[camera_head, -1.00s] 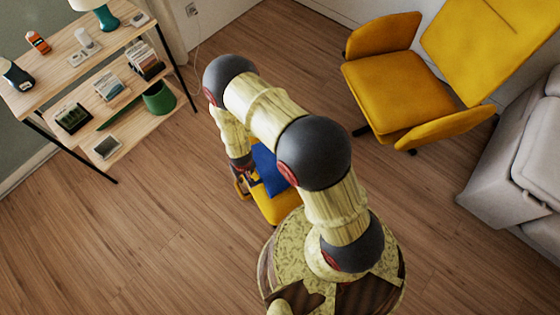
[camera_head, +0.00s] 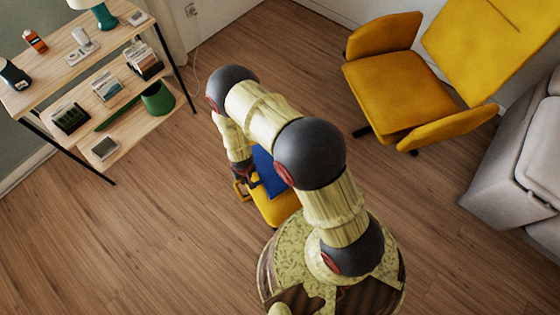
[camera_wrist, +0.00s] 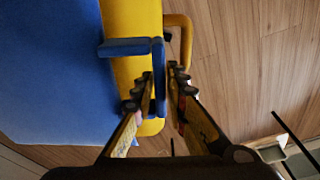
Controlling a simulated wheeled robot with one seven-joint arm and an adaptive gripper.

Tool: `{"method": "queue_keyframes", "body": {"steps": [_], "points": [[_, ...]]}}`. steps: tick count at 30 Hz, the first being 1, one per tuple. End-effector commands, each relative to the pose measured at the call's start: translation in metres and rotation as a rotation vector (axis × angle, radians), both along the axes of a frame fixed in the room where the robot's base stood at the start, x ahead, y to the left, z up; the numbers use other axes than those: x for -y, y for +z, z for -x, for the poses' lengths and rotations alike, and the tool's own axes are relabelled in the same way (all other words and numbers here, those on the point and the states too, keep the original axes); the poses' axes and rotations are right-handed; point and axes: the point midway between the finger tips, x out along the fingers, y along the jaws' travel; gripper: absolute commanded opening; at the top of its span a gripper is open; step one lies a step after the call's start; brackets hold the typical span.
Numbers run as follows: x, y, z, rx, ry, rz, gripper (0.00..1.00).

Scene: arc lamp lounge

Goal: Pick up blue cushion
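The blue cushion (camera_head: 268,172) lies on a yellow padded seat (camera_head: 278,207), partly hidden behind my arm in the head view. In the wrist view the cushion (camera_wrist: 55,75) fills the left side, with a blue strap-like handle (camera_wrist: 124,47) standing out from its edge over the yellow seat (camera_wrist: 122,20). My gripper (camera_wrist: 164,78) is open, its fingers on either side of the handle's long bar. A narrow gap shows on the right of the bar; whether the left finger touches it, I cannot tell. In the head view my gripper (camera_head: 244,176) is small beside the cushion.
A yellow armchair (camera_head: 398,88) stands at the upper right, with a grey sofa (camera_head: 510,150) at the right edge. A wooden shelf (camera_head: 92,45) with a lamp and small items stands at the upper left. Wooden floor (camera_head: 130,225) is clear at the lower left.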

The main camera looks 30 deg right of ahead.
Motion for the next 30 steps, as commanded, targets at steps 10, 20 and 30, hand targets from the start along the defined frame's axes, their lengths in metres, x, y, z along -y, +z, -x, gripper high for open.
{"method": "queue_keyframes", "body": {"steps": [10,20,30], "points": [[0.0,0.0,0.0,0.0,0.0,0.0,0.0],[0.0,0.0,0.0,0.0,0.0,0.0,0.0],[0.0,0.011,-0.001,0.001,0.0,0.0,0.0]]}}
